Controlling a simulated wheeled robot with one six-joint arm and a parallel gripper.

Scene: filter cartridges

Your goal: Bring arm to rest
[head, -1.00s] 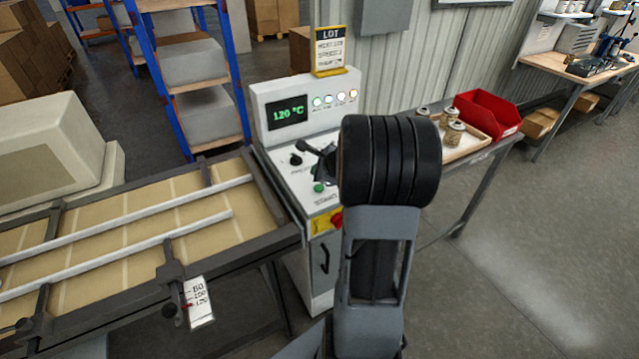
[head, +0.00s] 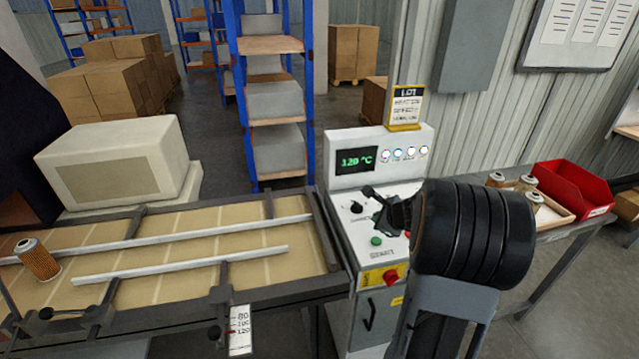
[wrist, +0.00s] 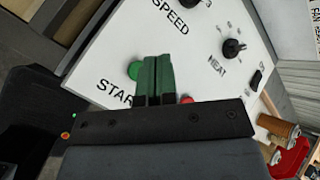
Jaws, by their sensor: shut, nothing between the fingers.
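My gripper (head: 376,197) is in front of the white control panel in the head view, with my dark arm link behind it hiding part of the panel. In the wrist view my gripper's green fingers (wrist: 152,78) are together and empty, over the white control panel (wrist: 115,50). The green start button (wrist: 134,70) shows beside the fingers, and a red button (wrist: 186,99) is partly hidden behind them. I cannot tell whether the fingers touch the panel. The display (head: 357,161) reads 120 °C.
A conveyor (head: 180,225) with white guide rails runs left of the panel, carrying a filter cartridge (head: 37,260) at the far left. A tray (head: 551,213) with several cartridges and a red bin (head: 572,190) stand on the right bench. A lot sign (head: 406,106) stands on the control box.

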